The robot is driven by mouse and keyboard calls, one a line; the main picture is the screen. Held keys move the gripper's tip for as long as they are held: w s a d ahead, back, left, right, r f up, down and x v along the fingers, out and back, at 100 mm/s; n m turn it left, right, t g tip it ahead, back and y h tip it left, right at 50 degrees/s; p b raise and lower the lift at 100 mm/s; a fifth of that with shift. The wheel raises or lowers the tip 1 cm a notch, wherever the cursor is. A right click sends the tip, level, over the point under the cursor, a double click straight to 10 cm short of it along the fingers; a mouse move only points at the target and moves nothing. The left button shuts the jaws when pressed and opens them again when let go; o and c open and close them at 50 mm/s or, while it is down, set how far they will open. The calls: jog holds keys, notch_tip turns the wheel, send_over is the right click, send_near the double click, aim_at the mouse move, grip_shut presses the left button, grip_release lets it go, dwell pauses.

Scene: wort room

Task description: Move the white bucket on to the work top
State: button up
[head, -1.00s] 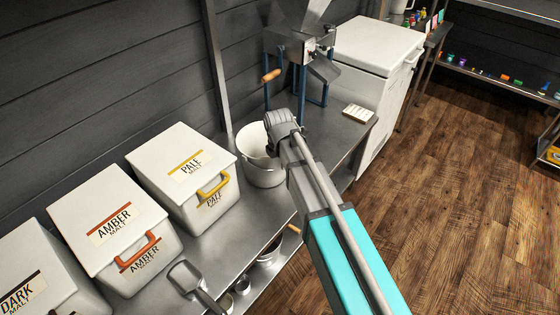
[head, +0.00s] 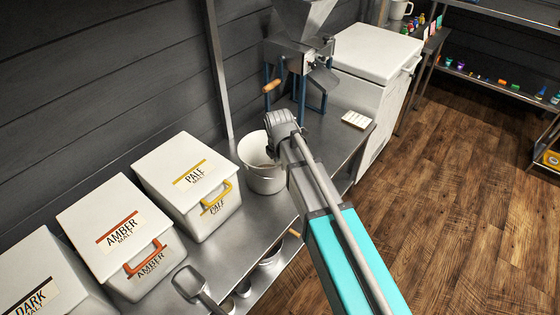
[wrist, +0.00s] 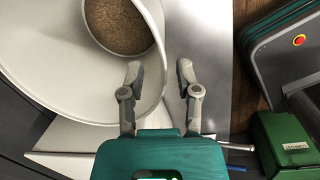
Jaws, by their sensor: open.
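The white bucket (head: 266,184) stands upright on the grey steel top (head: 240,232), between the pale malt bin and the mill. In the wrist view the bucket (wrist: 40,45) fills the upper left, with brown grain (wrist: 118,25) at its bottom. My gripper (wrist: 160,68) is open. Its left finger overlaps the bucket's inside and its right finger is over the steel outside, so the rim appears to run between them. Whether either finger touches the wall, I cannot tell. In the head view my arm's end covers the bucket's right side and hides the fingers.
Lidded bins of pale (head: 190,185), amber (head: 120,240) and dark malt (head: 40,275) line the left. A scoop (head: 195,285) lies in front of them. A mill (head: 297,50) and a white chest (head: 375,75) stand behind the bucket. Wooden floor is clear at right.

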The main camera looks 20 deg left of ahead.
notch_tip(320, 180, up, 8)
jog(key=s+p, duration=0.1)
jog(key=p, duration=0.6)
jog(key=shift+f, duration=0.25)
jog(key=shift+d, duration=0.1)
dwell(0.6)
jog(key=s+d+m, duration=0.2)
jog(key=d+m, duration=0.7)
jog(key=d, duration=0.3)
jog(key=s+d+m+g, duration=0.1)
jog(key=s+d+m, duration=0.2)
jog(key=d+m, duration=0.7)
jog(key=s+d+m, duration=0.3)
jog(key=d+m, duration=0.6)
jog(key=d, duration=0.5)
jog(key=shift+d+g, duration=0.15)
jog(key=shift+g, duration=0.15)
notch_tip(320, 180, up, 10)
jog(key=p, duration=1)
